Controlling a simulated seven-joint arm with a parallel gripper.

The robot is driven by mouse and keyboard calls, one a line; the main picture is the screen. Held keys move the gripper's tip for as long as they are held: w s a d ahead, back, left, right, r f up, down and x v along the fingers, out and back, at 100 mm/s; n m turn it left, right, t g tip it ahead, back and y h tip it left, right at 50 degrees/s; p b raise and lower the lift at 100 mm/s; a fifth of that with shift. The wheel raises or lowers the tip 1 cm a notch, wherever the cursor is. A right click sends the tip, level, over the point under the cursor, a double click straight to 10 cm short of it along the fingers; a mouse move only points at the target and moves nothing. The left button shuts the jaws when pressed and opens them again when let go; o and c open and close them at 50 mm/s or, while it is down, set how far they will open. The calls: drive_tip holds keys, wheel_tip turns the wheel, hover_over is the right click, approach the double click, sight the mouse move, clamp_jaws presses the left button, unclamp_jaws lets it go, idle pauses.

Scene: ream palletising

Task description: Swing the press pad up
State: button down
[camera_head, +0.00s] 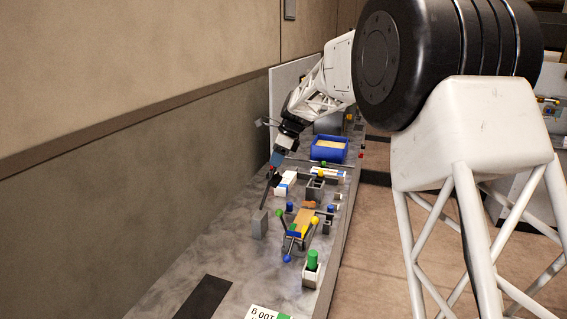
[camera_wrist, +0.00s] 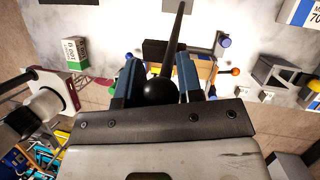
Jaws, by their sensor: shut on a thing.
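My gripper (camera_head: 274,170) is raised over the left side of the bench, and it also shows in the wrist view (camera_wrist: 159,78). Its two blue fingers are shut on a round black knob (camera_wrist: 160,91). A thin dark lever rod (camera_head: 265,200) runs from the gripper down to a grey post (camera_head: 259,224) and stands steeply tilted. In the wrist view the rod (camera_wrist: 177,35) leads away from the knob toward the top. A dark brown block (camera_wrist: 165,49) shows behind the rod; I cannot tell whether it is the press pad.
A fixture with a yellow-orange block and coloured knobs (camera_head: 298,232) stands right of the post. A blue bin (camera_head: 329,148) stands farther back.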

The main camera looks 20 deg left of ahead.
drive_tip(key=shift+a+r, duration=0.15)
drive_tip(key=shift+a, duration=0.55)
drive_tip(key=c, duration=0.8)
unclamp_jaws()
drive_tip(key=shift+r, duration=0.1)
drive_tip(key=shift+v, duration=3.8)
drive_tip(key=shift+d+r, duration=0.1)
drive_tip(key=shift+d, duration=0.05)
